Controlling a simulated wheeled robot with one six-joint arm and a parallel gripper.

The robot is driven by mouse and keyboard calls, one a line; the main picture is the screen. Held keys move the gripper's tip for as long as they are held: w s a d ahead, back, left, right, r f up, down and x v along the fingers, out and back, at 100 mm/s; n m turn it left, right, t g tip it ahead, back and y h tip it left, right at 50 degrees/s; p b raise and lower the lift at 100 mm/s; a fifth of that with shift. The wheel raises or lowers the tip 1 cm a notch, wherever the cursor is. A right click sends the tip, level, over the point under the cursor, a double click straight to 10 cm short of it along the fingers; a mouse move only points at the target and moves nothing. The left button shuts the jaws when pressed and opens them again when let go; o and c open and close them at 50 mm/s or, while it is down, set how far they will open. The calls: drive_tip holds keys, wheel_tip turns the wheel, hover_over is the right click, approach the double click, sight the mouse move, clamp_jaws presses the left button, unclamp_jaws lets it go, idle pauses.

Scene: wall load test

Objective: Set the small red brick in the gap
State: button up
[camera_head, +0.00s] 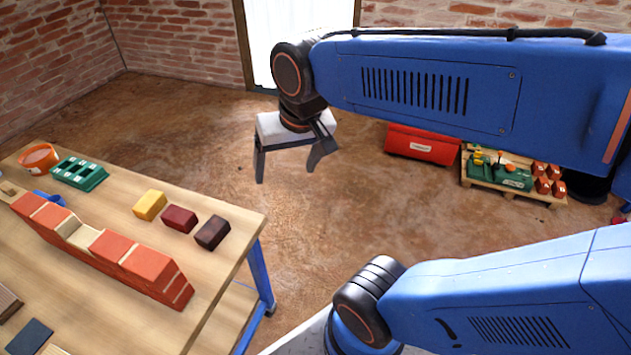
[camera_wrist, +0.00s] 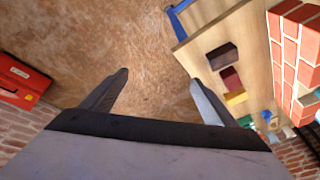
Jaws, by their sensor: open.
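A small dark red brick (camera_head: 179,218) lies on the wooden workbench between a yellow brick (camera_head: 149,205) and a dark brown brick (camera_head: 212,232). The red brick also shows in the wrist view (camera_wrist: 231,79), right of my fingers. A low brick wall (camera_head: 155,270) stands along the bench, with a pale gap (camera_head: 82,237) in its top course. My gripper (camera_head: 289,172) is open and empty, in the air beyond the bench's right edge, to the right of the bricks. In the wrist view its fingers (camera_wrist: 160,78) are apart, with only floor between them.
The workbench (camera_head: 225,278) also holds an orange tub (camera_head: 38,158) and a green tray (camera_head: 80,173) at its far left. A red toolbox (camera_head: 422,145) and a loaded pallet (camera_head: 512,192) stand on the floor at the back right. Open floor lies between them and the bench.

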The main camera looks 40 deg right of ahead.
drive_tip(key=s+d+f+n+t, duration=0.1)
drive_tip(key=s+d+f+n, duration=0.1)
drive_tip(key=s, duration=0.3)
drive_tip(key=shift+s+d+f+n, duration=0.2)
drive_tip(key=shift+d+n, duration=0.1)
drive_tip(key=shift+d, duration=0.45)
drive_tip(key=shift+o, duration=0.4)
idle(0.4)
